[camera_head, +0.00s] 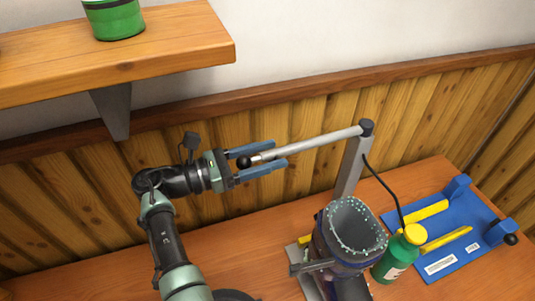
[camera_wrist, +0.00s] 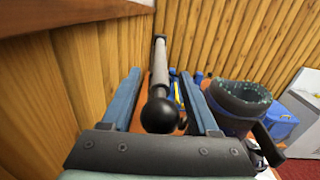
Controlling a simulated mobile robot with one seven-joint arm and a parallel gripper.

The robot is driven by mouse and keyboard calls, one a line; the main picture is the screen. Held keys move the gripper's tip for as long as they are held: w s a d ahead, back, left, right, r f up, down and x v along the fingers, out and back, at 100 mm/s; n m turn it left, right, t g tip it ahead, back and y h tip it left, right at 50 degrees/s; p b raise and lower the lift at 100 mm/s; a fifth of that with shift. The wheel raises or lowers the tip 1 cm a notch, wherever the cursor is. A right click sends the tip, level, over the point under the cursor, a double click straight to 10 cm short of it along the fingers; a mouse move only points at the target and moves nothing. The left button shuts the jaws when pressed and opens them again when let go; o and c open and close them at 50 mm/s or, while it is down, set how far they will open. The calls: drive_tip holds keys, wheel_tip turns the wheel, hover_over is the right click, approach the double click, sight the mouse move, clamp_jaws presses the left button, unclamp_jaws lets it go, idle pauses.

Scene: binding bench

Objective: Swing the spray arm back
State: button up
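The spray arm (camera_head: 316,141) is a grey bar running left from the top of a grey upright post (camera_head: 352,168). It ends in a black ball knob. In the wrist view the arm (camera_wrist: 162,62) runs away from me, with the black knob (camera_wrist: 160,114) nearest. My gripper (camera_head: 262,158) is open, its two blue fingers on either side of the arm's knob end. In the wrist view the fingers (camera_wrist: 165,88) also stand apart to the left and right of the arm, with gaps showing. The post's base is partly hidden.
A dark container with a beaded rim (camera_head: 322,238) stands below the post on the wooden bench (camera_head: 240,255). A green bottle with yellow cap (camera_head: 398,256) and a blue tray (camera_head: 465,228) are to its right. A wooden shelf (camera_head: 170,45) with a green can (camera_head: 112,20) hangs upper left.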

drive_tip(key=shift+o, duration=0.2)
drive_tip(key=b+v, duration=0.3)
drive_tip(key=v, duration=1)
drive_tip(key=shift+b, duration=0.4)
